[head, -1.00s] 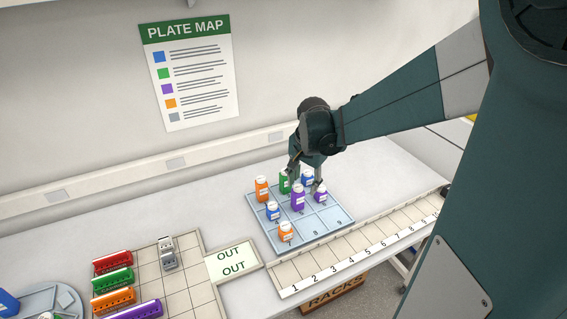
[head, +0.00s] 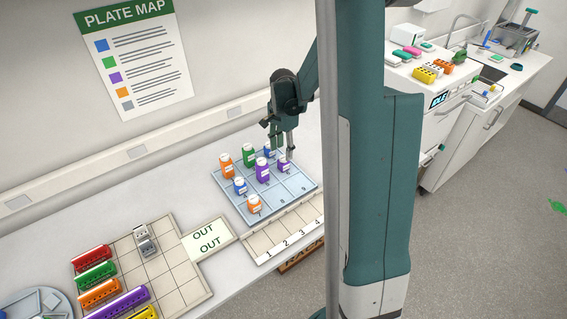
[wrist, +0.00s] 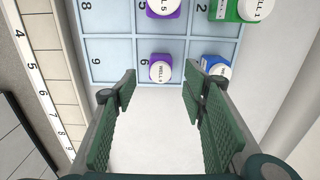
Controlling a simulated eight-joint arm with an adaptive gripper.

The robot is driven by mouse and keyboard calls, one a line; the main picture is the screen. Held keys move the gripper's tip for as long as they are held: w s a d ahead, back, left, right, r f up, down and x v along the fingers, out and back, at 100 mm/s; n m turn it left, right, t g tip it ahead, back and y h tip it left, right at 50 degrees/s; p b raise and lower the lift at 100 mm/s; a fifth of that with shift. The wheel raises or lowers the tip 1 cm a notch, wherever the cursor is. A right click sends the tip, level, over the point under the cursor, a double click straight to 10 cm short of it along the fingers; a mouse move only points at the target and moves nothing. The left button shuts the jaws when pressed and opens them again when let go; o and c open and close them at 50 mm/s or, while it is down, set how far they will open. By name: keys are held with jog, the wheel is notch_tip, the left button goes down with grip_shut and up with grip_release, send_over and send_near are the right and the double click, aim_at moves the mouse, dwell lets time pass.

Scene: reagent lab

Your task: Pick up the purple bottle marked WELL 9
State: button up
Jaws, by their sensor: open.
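A small purple bottle (wrist: 160,72) with a white lid stands in the cell marked 6 of the pale blue tray (wrist: 112,48). Its lid lettering starts with WELL; the digit, 6 or 9, is hard to tell. In the head view this purple bottle (head: 285,165) is at the tray's far right, partly hidden by a finger. My gripper (wrist: 160,80) is open and empty, its fingertips on either side of the bottle in the picture, apart from it. In the head view my gripper (head: 281,152) is low at the tray's back right. Another purple bottle (wrist: 163,6) stands one cell over.
A blue bottle (wrist: 209,72) stands close to the right finger, and a green bottle (wrist: 240,8) is beyond. Orange bottles (head: 226,167) and another blue one (head: 240,187) share the tray. A numbered strip (head: 285,236) runs along the tray's front.

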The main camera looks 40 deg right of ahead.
aim_at(284, 157)
jog(key=shift+d+f, duration=0.15)
jog(key=shift+d, duration=0.05)
jog(key=shift+f, duration=0.2)
jog(key=shift+f, duration=1.1)
jog(key=shift+f, duration=0.15)
jog(key=shift+w+f, duration=0.1)
jog(key=shift+f, duration=2.4)
jog(key=c, duration=1)
